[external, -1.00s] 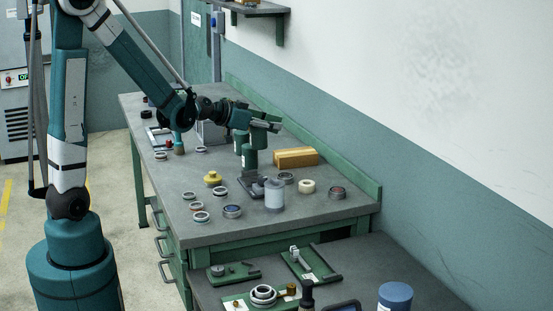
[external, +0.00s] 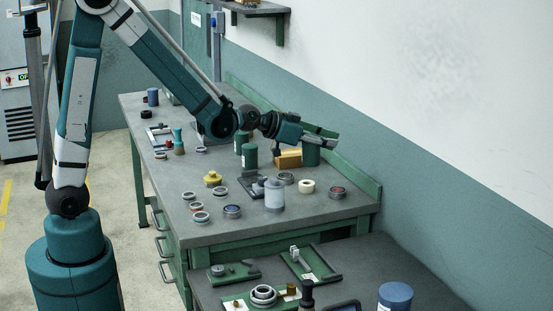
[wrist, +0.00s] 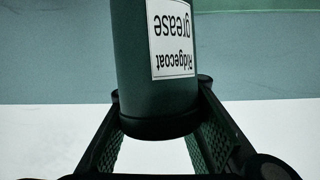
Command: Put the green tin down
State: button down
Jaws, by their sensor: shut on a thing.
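My gripper (external: 322,138) is shut on a dark green tin (external: 311,155) near the back edge of the bench. In the wrist view the tin (wrist: 155,70) is between the two fingers, with a white "Ridgecoat grease" label that reads upside down. In the external view it hangs below the fingers, at the right end of the tan box (external: 288,159), and hides part of it. I cannot tell whether its base touches the bench. Two other green tins stand to the left, one in front (external: 250,157) and one behind (external: 240,142).
The bench (external: 300,218) holds a grey-white cylinder (external: 274,194), a cream ring (external: 307,187), a dark ring with a red centre (external: 338,193) and a yellow piece (external: 212,178). The back ledge (external: 360,184) and wall are close. Bare bench shows right of the tin.

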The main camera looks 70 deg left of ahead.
jog(key=w+d+m+h, duration=0.2)
jog(key=w+d, duration=0.1)
jog(key=d, duration=1.3)
jog(key=m+g+h+p, duration=0.1)
send_over(381, 265)
notch_tip(381, 265, down, 12)
jog(key=shift+w, duration=0.1)
notch_tip(381, 265, down, 6)
jog(key=b, duration=0.1)
dwell(0.5)
jog(key=shift+f+b, duration=0.35)
jog(key=shift+f, duration=1.55)
jog(key=shift+f, duration=0.2)
